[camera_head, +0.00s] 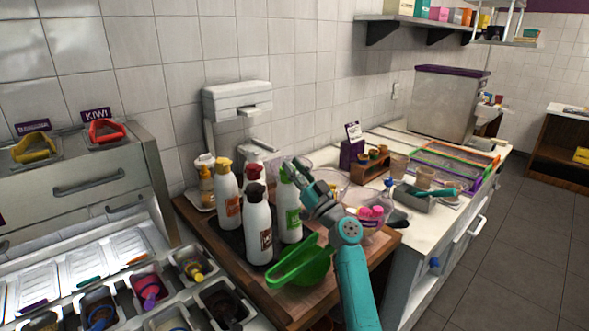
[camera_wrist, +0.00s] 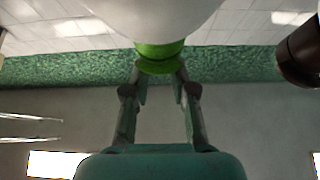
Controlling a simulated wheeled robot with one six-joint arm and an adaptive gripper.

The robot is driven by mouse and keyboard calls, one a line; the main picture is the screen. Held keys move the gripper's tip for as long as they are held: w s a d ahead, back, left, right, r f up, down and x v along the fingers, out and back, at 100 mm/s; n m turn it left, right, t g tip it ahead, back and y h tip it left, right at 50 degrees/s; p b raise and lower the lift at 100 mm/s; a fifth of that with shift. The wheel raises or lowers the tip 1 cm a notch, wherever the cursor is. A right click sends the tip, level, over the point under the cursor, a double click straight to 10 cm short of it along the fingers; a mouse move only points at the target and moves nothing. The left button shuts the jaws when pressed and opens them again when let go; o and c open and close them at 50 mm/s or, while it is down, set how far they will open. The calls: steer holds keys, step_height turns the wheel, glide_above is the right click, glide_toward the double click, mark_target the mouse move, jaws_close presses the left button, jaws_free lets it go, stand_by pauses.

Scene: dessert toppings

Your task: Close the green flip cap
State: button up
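The bottle with the green flip cap is white with a green label (camera_head: 293,217) and stands at the back right of a bottle group in the head view. Its green cap (camera_head: 284,177) is partly hidden by my gripper (camera_head: 294,164), which is at the bottle's top. In the wrist view the green cap (camera_wrist: 160,52) sits at the end of the white bottle (camera_wrist: 150,18), which appears upside down. My gripper (camera_wrist: 160,72) has its fingers apart, with the tips at either side of the cap. I cannot tell whether they touch it, or how the lid stands.
Three other white bottles stand close by: one with a yellow cap (camera_head: 228,199), one with a dark red cap (camera_head: 253,174) and one with a brown label (camera_head: 258,228). A bowl with pink items (camera_head: 371,217) is at the right.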

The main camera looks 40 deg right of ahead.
steer(key=o, duration=0.3)
steer(key=shift+o, duration=0.2)
steer(key=shift+s, duration=0.1)
steer(key=shift+s+f, duration=0.2)
steer(key=shift+s, duration=0.05)
steer(key=s+f, duration=0.1)
steer(key=s, duration=1.3)
steer(key=shift+d, duration=0.25)
